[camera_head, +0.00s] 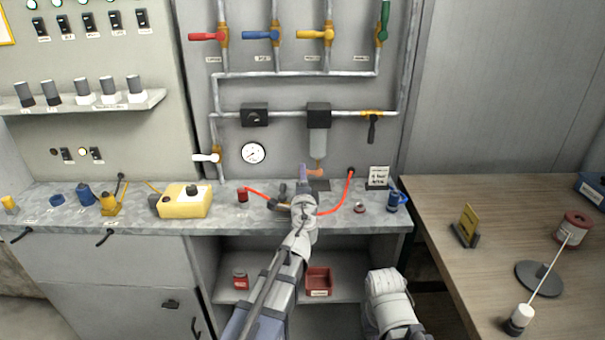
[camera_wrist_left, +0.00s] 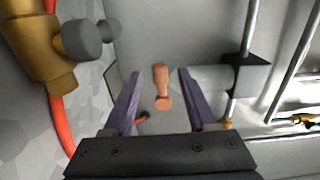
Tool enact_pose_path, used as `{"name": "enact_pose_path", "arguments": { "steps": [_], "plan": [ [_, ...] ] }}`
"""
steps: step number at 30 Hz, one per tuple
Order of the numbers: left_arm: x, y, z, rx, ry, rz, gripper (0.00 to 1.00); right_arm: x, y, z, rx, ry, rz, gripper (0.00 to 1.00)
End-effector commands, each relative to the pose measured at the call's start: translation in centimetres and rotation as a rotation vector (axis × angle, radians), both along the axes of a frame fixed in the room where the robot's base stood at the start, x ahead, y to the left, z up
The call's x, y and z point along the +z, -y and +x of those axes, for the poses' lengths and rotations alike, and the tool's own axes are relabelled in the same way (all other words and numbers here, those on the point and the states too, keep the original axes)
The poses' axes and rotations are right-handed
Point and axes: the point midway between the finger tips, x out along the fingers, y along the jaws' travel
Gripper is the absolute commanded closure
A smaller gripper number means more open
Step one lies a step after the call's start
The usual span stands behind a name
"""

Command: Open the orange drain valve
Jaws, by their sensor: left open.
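The orange drain valve (camera_head: 314,172) sits below the filter bowl (camera_head: 318,145) on the wall panel, just above the workbench. In the left wrist view its orange handle (camera_wrist_left: 161,82) lies between the two purple fingers, with a gap on each side. My left gripper (camera_head: 304,176) is open and empty, reaching the valve from the front. In the head view the gripper covers part of the area below the valve. Only a white link of my right arm shows at the bottom; its gripper is out of the picture.
A red hose (camera_head: 337,207) curves across the bench behind my left wrist. A brass fitting with a grey knob (camera_wrist_left: 90,40) is close to the left finger. A sign (camera_head: 378,177) and blue fitting (camera_head: 394,201) stand to the right; a yellow box (camera_head: 184,204) stands left.

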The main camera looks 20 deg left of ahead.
Motion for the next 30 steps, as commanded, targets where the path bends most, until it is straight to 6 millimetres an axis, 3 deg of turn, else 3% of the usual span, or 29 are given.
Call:
{"name": "enact_pose_path", "arguments": {
  "steps": [1, 6, 15, 30],
  "plan": [
    [0.0, -0.3, 1.2, 0.001, 0.000, 0.000, 0.43, 0.0, 0.0, 0.0, 0.000, 0.000, 0.000, 1.00],
    [0.0, -0.8, 3.0, 0.000, 0.000, 0.000, 0.43, 0.0, 0.0, 0.0, 0.000, 0.000, 0.000, 1.00],
    [0.0, -0.9, 3.1, 0.000, 0.000, -0.001, 0.44, 0.0, 0.0, 0.0, 0.000, 0.000, 0.000, 1.00],
    [0.0, -0.9, 3.1, 0.000, 0.000, -0.001, 1.00, 0.0, 0.0, 0.0, 0.000, 0.000, 0.000, 1.00]
  ]
}}
